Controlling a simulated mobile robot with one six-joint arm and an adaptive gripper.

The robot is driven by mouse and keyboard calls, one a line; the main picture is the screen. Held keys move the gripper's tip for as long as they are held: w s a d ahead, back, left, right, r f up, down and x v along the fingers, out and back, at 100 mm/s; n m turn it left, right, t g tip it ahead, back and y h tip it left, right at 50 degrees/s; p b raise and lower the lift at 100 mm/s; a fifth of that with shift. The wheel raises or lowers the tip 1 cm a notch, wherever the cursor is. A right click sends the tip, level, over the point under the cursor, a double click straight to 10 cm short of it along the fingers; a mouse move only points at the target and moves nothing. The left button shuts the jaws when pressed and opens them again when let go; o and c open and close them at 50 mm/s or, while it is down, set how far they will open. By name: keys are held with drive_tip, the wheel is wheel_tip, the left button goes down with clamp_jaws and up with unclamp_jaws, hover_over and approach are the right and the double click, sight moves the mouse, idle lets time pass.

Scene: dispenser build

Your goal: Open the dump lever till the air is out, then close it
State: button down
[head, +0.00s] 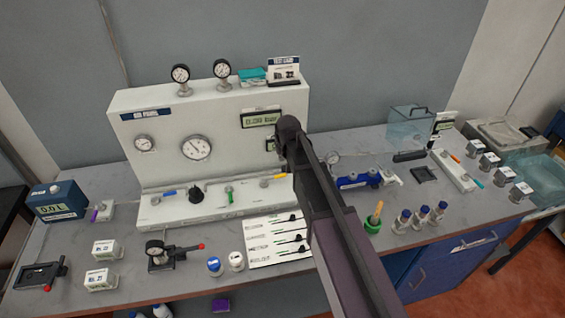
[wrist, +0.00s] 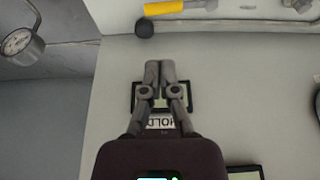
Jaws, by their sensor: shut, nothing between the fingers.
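The white panel (head: 215,125) carries levers along its lower ledge: a blue one (head: 168,193), a green one (head: 229,189) and a yellow one (head: 272,178). No readable label tells which is the dump lever. The yellow lever (wrist: 166,7) also shows at the top of the wrist view, apart from my fingers. My gripper (wrist: 160,68) is shut and empty, its tips over a small dark-framed display (wrist: 185,94) marked HOLD. In the head view my arm hides most of the gripper. A digital readout (head: 260,119) on the panel is lit, its figures too blurred to read.
Two round gauges (head: 196,148) sit on the panel face, and two more (head: 222,69) stand on top. A hand pump with a red-tipped handle (head: 172,254), white boxes and bottles stand in front. A blue fitting (head: 358,180) lies right of my arm.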

sight(275, 177)
drive_tip(key=shift+b+x, duration=4.5)
drive_tip(key=shift+x, duration=0.4)
drive_tip(key=shift+s+d, duration=0.1)
drive_tip(key=shift+d, duration=0.2)
